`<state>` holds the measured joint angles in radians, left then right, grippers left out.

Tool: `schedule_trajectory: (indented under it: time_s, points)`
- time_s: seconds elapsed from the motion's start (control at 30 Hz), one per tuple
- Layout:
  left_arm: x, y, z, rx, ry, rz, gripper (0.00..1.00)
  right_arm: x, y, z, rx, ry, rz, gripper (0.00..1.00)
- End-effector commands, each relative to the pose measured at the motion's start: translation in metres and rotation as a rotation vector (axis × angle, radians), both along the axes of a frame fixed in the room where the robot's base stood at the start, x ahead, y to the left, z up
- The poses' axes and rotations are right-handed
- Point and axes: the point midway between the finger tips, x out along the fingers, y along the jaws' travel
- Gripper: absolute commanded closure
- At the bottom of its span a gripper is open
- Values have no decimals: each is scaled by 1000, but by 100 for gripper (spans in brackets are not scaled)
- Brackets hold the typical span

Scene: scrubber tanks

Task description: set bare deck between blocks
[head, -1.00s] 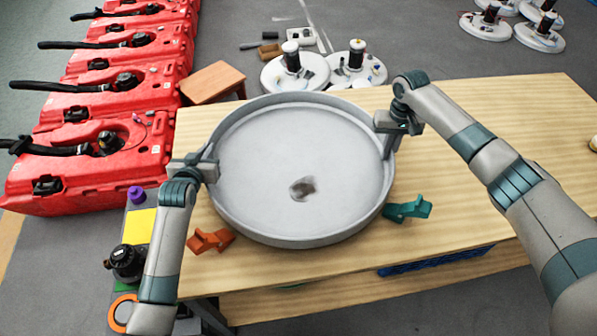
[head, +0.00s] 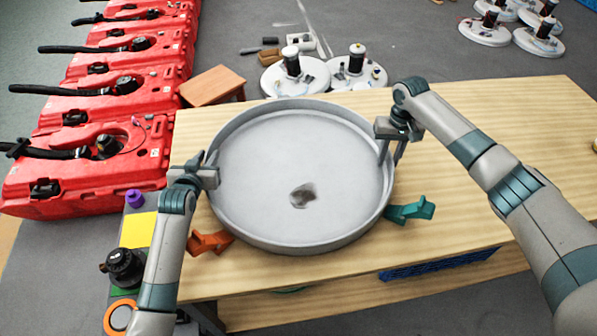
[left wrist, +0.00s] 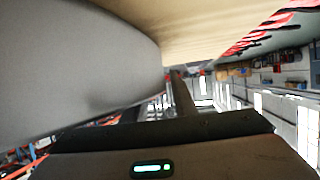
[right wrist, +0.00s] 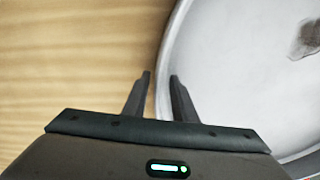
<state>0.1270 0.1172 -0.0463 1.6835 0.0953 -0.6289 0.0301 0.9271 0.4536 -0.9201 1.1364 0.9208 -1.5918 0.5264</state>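The bare deck (head: 298,165) is a round, shallow grey pan with a dark smudge on its floor. It appears flat on or close to the wooden table; its underside is hidden. An orange block (head: 207,243) lies at its lower left edge and a teal block (head: 412,210) at its lower right edge; contact is unclear. My left gripper (head: 210,160) is at the left rim, fingers apart across it; the left wrist view shows one finger beside the deck wall. My right gripper (right wrist: 160,78) is open, its fingers straddling the right rim with a gap.
The wooden table (head: 500,130) is clear to the right. Red tanks (head: 85,165) stand at the left. White round units (head: 295,72) and a brown stool (head: 212,86) stand behind the table. A black knob device (head: 122,262) is near my left arm.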

Motion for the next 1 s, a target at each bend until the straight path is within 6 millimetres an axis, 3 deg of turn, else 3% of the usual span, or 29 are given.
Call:
schedule_trajectory:
  time_s: [0.37, 1.0]
  points:
    - [-11, 0, 6, -1, -3, -1, 75, -1, 0, -1, -1, 1, 1, 75]
    - [-100, 4, 41, 0, -2, -1, 75, -1, 0, -1, -1, 2, 1, 75]
